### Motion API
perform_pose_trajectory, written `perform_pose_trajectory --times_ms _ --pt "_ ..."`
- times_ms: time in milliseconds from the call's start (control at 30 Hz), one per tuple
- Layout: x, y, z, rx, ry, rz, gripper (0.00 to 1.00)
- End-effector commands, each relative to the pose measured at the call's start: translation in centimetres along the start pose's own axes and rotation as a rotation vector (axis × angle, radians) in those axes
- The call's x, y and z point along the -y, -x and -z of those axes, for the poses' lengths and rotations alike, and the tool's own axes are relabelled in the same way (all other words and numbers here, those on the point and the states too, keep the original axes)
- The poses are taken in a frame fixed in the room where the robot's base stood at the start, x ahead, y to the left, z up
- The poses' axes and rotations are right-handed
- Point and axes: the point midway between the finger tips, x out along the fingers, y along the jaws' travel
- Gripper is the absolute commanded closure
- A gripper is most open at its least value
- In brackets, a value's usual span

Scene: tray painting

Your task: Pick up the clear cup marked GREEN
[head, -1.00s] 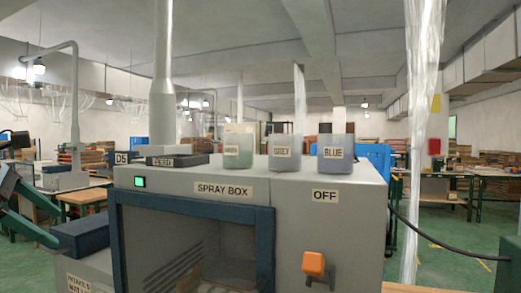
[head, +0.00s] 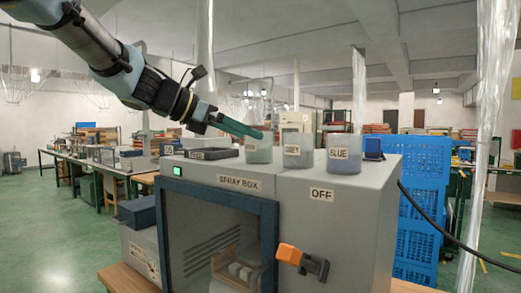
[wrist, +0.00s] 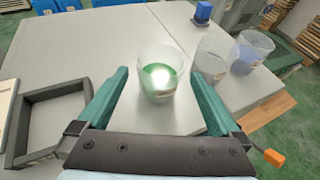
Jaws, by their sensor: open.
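The clear cup marked GREEN (head: 259,152) stands upright on top of the spray box, the leftmost of three cups, with green at its bottom. My gripper (head: 258,130) reaches in from the upper left, its fingers at the cup's upper part. In the wrist view the same cup (wrist: 158,88) is upright between the two open fingers, with a gap on each side. The gripper (wrist: 160,78) is open and empty. The cup's far side is hidden in the head view.
The GREY cup (head: 297,157) and the BLUE cup (head: 343,160) stand close to the right. A dark open tray (head: 213,153) lies to the left on the spray box (head: 370,175). A blue crate stack (head: 420,190) stands right of the box. An orange-tipped handle (head: 290,254) sticks out in front.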

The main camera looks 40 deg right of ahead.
Motion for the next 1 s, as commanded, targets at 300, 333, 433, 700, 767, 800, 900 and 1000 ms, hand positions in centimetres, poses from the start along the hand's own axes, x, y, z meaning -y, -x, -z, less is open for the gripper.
perform_pose_trajectory --times_ms 300,333,433,700,767,800,900,1000 --pt "0.2 -4.2 -0.1 0.000 0.001 0.004 0.00" --pt "0.2 -4.5 0.0 0.000 0.001 0.003 0.00" --pt "0.1 -5.0 0.1 0.000 0.001 0.001 0.00" --pt "0.1 -5.0 0.1 0.000 0.000 0.000 0.07" --pt "0.1 -5.0 0.1 0.000 0.000 0.000 0.14" --pt "0.1 -5.0 0.1 0.000 -0.001 0.000 0.18" --pt "0.1 -5.0 0.1 0.000 -0.001 0.000 0.29" --pt "0.1 -5.0 0.1 0.000 -0.001 0.000 0.41"
